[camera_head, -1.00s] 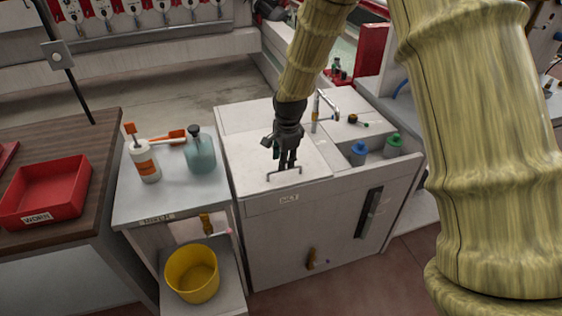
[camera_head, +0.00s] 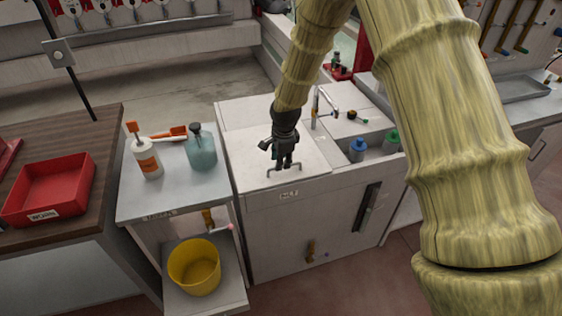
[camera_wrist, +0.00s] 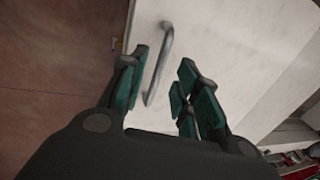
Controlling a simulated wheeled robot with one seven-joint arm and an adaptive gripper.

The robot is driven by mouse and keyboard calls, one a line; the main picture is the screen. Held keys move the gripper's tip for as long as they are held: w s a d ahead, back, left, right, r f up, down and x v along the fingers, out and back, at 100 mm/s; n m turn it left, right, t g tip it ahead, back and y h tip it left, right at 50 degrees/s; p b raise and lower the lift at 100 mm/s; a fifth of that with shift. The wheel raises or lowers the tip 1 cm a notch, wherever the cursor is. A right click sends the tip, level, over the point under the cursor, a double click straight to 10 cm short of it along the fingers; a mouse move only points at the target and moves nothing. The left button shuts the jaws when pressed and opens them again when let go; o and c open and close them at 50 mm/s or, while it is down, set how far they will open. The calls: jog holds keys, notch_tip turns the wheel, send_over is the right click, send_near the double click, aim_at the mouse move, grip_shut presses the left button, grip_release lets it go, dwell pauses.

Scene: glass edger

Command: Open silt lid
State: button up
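The silt lid (camera_head: 250,166) is a flat white panel, closed on top of the white cabinet marked SILT. A grey bar handle (camera_head: 284,172) stands near its front edge. My gripper (camera_head: 283,166) points down just above and behind the handle. In the wrist view my gripper (camera_wrist: 160,95) is open, with its green-padded fingers spread. The handle (camera_wrist: 160,62) shows there between the fingers, nearer the left one, and its far end reaches past the fingertips. Whether any finger touches the handle I cannot tell. The lid (camera_wrist: 215,50) fills the middle of that view.
A tap (camera_head: 316,105) stands behind the lid, and blue (camera_head: 357,149) and green (camera_head: 391,141) bottles sit in a trough to the right. A side table at left holds a spray bottle (camera_head: 201,150) and a white bottle (camera_head: 146,158). A yellow bucket (camera_head: 194,268) is below.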

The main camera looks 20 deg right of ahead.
jog(key=shift+w+f, duration=0.15)
jog(key=shift+f, duration=0.5)
jog(key=shift+w+f, duration=0.15)
jog(key=shift+f, duration=0.5)
grip_shut()
